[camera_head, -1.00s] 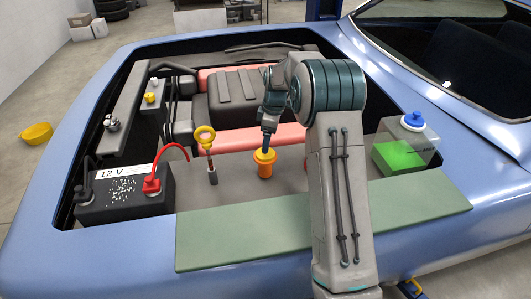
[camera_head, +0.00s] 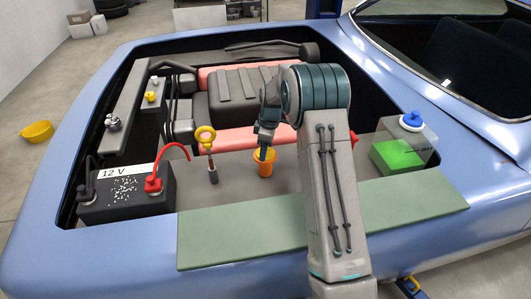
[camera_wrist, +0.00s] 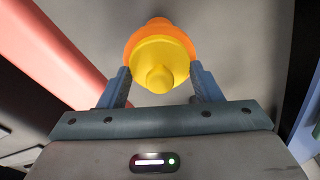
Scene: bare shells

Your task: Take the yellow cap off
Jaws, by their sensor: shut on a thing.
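The yellow cap (camera_wrist: 160,70) is between the two fingers of my gripper (camera_wrist: 161,80) in the wrist view, and my gripper is shut on it. The orange filler neck (camera_wrist: 133,48) shows directly behind the cap, with no clear gap between them. In the head view the orange neck (camera_head: 265,169) stands upright in the engine bay, and my gripper (camera_head: 265,152) points down at its top. The fingers hide most of the cap there.
A yellow-ringed dipstick (camera_head: 205,135) stands just left of the neck. Further left is a black 12 V battery (camera_head: 125,195) with a red cable. A blue-capped tank (camera_head: 405,152) with green liquid is at right. A green mat (camera_head: 245,240) covers the front edge.

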